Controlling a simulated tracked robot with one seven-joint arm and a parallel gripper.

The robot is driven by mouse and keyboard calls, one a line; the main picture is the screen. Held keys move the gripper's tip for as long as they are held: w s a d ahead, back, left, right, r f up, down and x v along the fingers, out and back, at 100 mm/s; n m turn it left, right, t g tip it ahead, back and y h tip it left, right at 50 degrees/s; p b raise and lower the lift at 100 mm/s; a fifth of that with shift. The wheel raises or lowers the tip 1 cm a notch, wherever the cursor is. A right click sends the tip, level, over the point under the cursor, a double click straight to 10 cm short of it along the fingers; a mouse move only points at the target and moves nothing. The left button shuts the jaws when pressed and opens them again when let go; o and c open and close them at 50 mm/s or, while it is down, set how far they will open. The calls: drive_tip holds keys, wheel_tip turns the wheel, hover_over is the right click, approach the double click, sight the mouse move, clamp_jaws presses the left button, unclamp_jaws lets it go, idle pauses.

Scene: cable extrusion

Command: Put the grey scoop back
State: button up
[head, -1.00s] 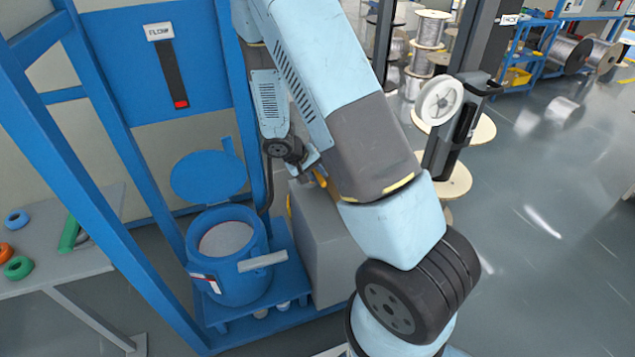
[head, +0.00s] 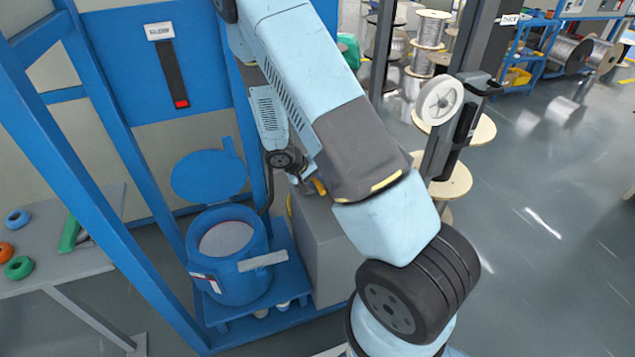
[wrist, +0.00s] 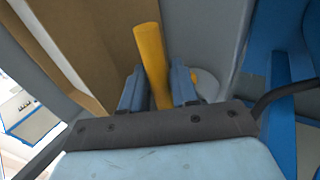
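A yellow handle (wrist: 151,60) stands between the two blue fingers of my gripper (wrist: 158,90) in the wrist view. The fingers look closed on it, and it shows as a short yellow piece (head: 319,187) at the gripper in the head view. I take it to be the scoop's handle. A pale rounded part (wrist: 207,84) shows behind the right finger; I cannot tell whether it is the scoop's bowl. My gripper is just above the grey box (head: 325,250), right of the blue drum (head: 232,285). The drum's lid (head: 208,176) is up and pale material (head: 226,238) shows inside.
A light grey bar (head: 262,260) sticks out at the drum's front right. Blue frame posts (head: 75,170) stand at the left, beside a grey table (head: 60,265) with coloured rings. Wire spools (head: 430,40) stand behind. Open floor (head: 560,220) lies at the right.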

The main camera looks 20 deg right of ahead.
drive_tip(key=o, duration=0.3)
drive_tip(key=shift+r, duration=0.1)
drive_tip(key=w+v, duration=0.1)
drive_tip(key=v, duration=1.1)
drive_tip(key=s+d+r+y, duration=0.2)
drive_tip(key=s+r, duration=0.3)
drive_tip(key=r, duration=0.7)
drive_tip(key=s+r+t+y, duration=0.1)
drive_tip(key=s+r, duration=0.6)
drive_tip(key=s+d+r+t+y, duration=0.1)
drive_tip(key=s+r+t+y, duration=0.1)
drive_tip(key=s+r, duration=0.5)
drive_tip(key=s+r+t+y, duration=0.1)
drive_tip(key=s+r, duration=0.6)
drive_tip(key=s, duration=0.1)
drive_tip(key=shift+s+d+r+t+y, duration=0.1)
drive_tip(key=shift+d+r+t+y, duration=0.1)
drive_tip(key=shift+t+y, duration=0.2)
